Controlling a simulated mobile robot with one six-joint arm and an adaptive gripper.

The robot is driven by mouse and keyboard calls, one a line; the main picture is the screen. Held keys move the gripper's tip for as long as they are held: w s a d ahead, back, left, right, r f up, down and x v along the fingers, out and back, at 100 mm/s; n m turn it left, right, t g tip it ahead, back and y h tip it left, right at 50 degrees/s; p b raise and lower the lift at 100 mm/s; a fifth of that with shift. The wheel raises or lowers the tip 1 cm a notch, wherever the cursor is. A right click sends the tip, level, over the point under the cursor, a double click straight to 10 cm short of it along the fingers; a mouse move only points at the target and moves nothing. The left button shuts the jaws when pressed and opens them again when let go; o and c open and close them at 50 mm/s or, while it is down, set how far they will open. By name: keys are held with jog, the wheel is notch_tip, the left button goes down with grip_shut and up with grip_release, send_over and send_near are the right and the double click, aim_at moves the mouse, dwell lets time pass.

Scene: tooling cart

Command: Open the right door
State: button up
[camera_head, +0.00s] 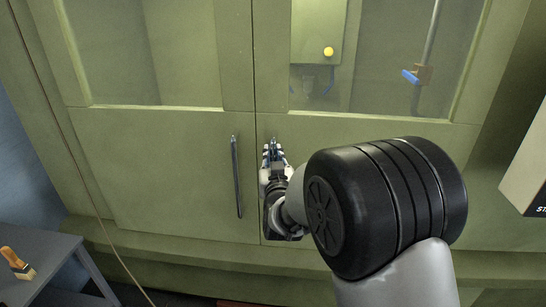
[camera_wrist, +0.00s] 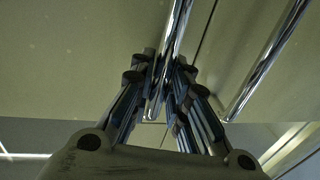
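The right door (camera_head: 340,190) is a green cabinet panel with a window in its upper part, and it looks closed, flush with the left door (camera_head: 165,165). Its slim metal handle stands upright near the centre seam; in the wrist view the shiny handle (camera_wrist: 177,40) runs between the fingers. My gripper (camera_head: 273,150) is at this handle, with its fingers drawn in close on both sides, and looks shut on it. In the head view my gripper and wrist hide most of the handle.
The left door's handle (camera_head: 237,177) stands close beside my gripper, and also shows in the wrist view (camera_wrist: 264,62). A grey table (camera_head: 40,246) with a brush (camera_head: 17,263) is at lower left. A pale box (camera_head: 528,165) juts in at the right edge. A thin cable hangs down the left side.

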grip_shut()
jog(key=shift+d, duration=0.1)
jog(key=shift+d+f, duration=0.1)
jog(key=shift+d, duration=0.1)
jog(key=s+d+b, duration=0.1)
jog(key=d+b, duration=0.2)
jog(key=d, duration=3.7)
jog(key=shift+s, duration=0.2)
jog(key=o, duration=0.6)
grip_release()
jog(key=shift+c, duration=0.2)
